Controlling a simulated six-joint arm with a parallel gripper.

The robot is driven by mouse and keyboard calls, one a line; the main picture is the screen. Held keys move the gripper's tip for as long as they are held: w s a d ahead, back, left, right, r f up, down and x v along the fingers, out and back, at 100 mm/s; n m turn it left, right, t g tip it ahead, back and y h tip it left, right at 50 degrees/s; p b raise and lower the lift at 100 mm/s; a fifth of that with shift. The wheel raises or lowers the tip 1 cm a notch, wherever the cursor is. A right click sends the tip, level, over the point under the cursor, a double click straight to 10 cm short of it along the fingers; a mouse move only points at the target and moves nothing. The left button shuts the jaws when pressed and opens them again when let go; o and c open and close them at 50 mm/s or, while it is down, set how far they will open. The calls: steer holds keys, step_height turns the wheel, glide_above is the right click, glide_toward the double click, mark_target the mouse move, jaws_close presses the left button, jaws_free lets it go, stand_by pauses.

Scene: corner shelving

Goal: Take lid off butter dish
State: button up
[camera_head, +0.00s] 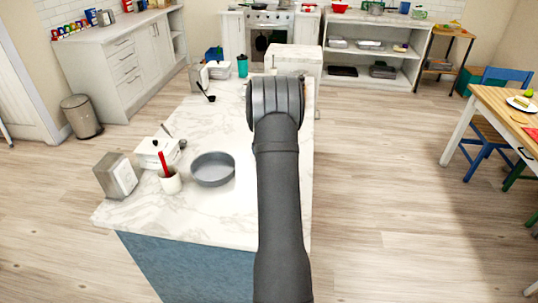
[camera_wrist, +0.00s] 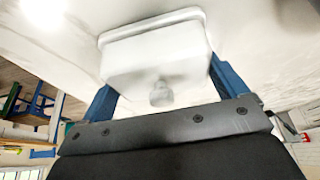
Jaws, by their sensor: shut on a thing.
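The butter dish lid (camera_wrist: 158,62) is a white box shape with a round knob (camera_wrist: 161,95), seen close up in the wrist view. The blue fingers of my gripper (camera_wrist: 161,75) stand on its two opposite sides and are shut on it. A wider white rim (camera_wrist: 150,24) shows at the far edge of the lid. I cannot tell whether it belongs to the lid or to a dish base beneath, nor whether the lid is raised. In the head view my arm hides the gripper and the butter dish.
The counter's middle left of my arm is clear.

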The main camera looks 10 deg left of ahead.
step_height(320, 180, up, 4)
steer(key=shift+r, duration=0.25)
steer(key=s+d+r, duration=0.4)
steer(key=d+r, duration=0.2)
steer(key=d, duration=0.4)
steer(key=s+d, duration=0.3)
steer(key=s, duration=1.2)
steer(key=shift+m, duration=0.4)
steer(key=w+a+f, duration=0.1)
steer(key=a+f, duration=0.1)
steer(key=a, duration=0.1)
steer(key=w+a+f, duration=0.1)
steer(key=a+f, duration=0.2)
steer(key=a, duration=0.1)
steer(key=w+a+f, duration=0.1)
steer(key=a+f, duration=0.1)
steer(key=a, duration=0.1)
steer(key=shift+w+a+f, duration=0.1)
steer(key=shift+a+f, duration=0.2)
steer(key=shift+f, duration=2)
steer(key=shift+f, duration=0.1)
steer(key=o, duration=0.7)
